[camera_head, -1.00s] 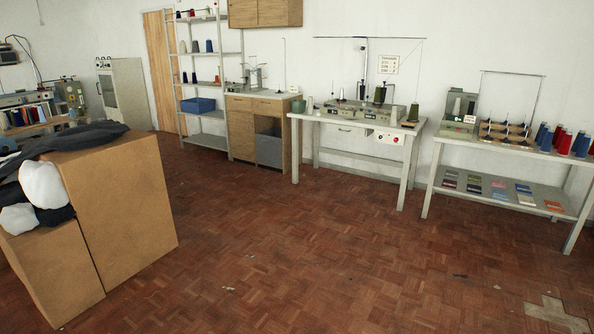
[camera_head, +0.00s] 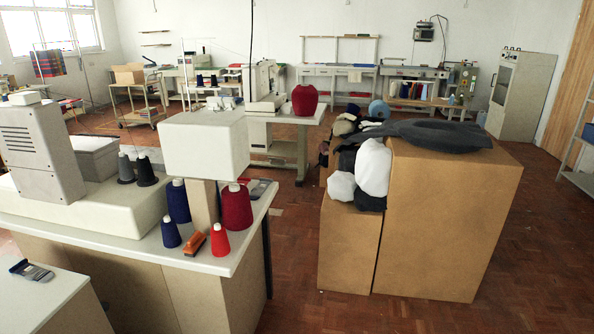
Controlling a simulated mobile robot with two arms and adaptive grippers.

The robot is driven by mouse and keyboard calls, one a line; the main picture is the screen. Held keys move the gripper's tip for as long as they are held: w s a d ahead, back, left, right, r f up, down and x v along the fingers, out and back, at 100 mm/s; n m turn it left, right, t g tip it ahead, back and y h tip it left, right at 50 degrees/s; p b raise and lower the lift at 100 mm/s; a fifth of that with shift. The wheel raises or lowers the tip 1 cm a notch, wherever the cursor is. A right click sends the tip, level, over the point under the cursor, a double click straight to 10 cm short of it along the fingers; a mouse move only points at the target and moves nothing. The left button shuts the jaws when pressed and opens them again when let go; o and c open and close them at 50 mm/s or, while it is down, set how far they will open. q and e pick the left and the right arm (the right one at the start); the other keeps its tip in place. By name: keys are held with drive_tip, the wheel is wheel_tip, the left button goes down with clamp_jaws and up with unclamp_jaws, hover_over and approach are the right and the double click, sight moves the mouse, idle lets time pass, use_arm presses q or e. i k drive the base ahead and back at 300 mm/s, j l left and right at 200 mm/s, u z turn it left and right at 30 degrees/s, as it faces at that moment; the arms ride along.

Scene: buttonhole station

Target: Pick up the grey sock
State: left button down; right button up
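A dark grey knitted piece (camera_head: 432,134) lies draped over the top of the tall brown box (camera_head: 455,215). It looks like it could be the grey sock, but I cannot tell its exact shape. White bundles (camera_head: 374,168) and dark cloth pieces are heaped beside it, above the lower brown box (camera_head: 348,245). Other socks in the heap are partly hidden behind these. Neither of my grippers is in view.
A white-topped table (camera_head: 225,262) with a sewing machine (camera_head: 45,150) and red and blue yarn cones (camera_head: 236,207) stands at the left. Wooden floor (camera_head: 530,260) is clear at the right. More machine tables and a grey cabinet (camera_head: 520,95) stand at the back.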

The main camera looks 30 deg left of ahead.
sight(257, 192)
drive_tip(key=i+u, duration=0.8)
drive_tip(key=i+l+u, duration=0.2)
drive_tip(key=i+u, duration=0.2)
drive_tip(key=i+l+u, duration=0.8)
drive_tip(key=k+j, duration=0.05)
